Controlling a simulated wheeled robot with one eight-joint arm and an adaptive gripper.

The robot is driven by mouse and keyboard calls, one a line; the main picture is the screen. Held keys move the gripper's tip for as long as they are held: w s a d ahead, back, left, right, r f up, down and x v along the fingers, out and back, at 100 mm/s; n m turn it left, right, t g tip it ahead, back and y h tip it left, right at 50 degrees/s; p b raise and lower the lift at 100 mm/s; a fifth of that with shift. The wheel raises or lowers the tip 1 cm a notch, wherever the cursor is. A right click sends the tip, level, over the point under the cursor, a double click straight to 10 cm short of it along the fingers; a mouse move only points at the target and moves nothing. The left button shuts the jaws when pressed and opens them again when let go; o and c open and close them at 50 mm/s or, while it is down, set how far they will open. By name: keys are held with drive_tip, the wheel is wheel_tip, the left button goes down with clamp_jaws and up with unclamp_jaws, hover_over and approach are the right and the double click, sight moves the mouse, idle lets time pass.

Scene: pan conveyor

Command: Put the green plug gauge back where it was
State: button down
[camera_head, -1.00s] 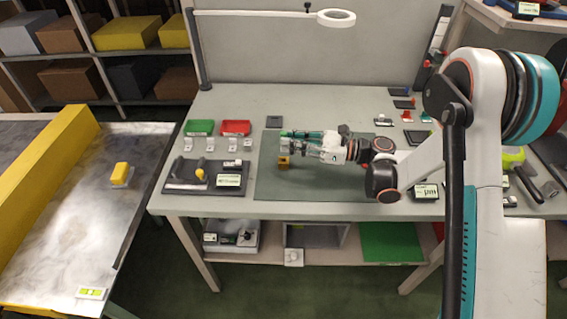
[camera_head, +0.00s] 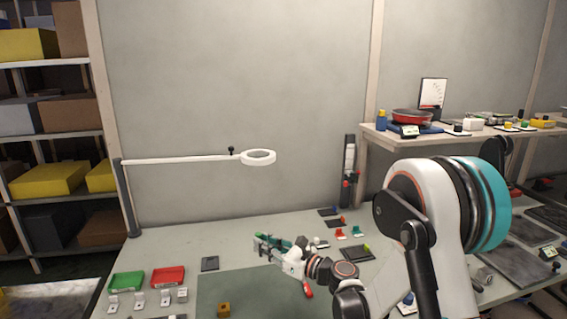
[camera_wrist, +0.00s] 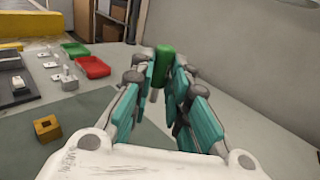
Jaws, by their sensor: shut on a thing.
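The green plug gauge (camera_wrist: 163,65) is upright between my fingertips in the wrist view, with a grey pin below its green body. My gripper (camera_wrist: 165,85) is shut on it, and the gauge looks clear of the bench. In the head view my gripper (camera_head: 264,243) is above the back part of the dark green mat (camera_head: 240,290), its fingers pointing left. The gauge is hard to tell from the teal fingers there. A brass block with a hole (camera_head: 223,310) sits on the mat, and also shows in the wrist view (camera_wrist: 47,128).
A green tray (camera_head: 126,282) and a red tray (camera_head: 167,277) stand at the left, with several small pale stands before them. A ring lamp (camera_head: 258,157) overhangs the bench.

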drive_tip(key=d+r+m+t+h, duration=0.2)
drive_tip(key=d+h, duration=0.3)
drive_tip(key=d, duration=0.3)
drive_tip(key=w+d+r+m+t+h, duration=0.1)
drive_tip(key=d+r+m+t+h, duration=0.1)
drive_tip(key=d+m+h, duration=0.3)
drive_tip(key=w+d+r+m+t+h, duration=0.1)
drive_tip(key=d+m+t+h, duration=0.3)
drive_tip(key=d, duration=0.8)
drive_tip(key=shift+d+r+h, duration=0.35)
drive_tip(key=shift+r+h, duration=0.05)
drive_tip(key=shift+h, duration=0.1)
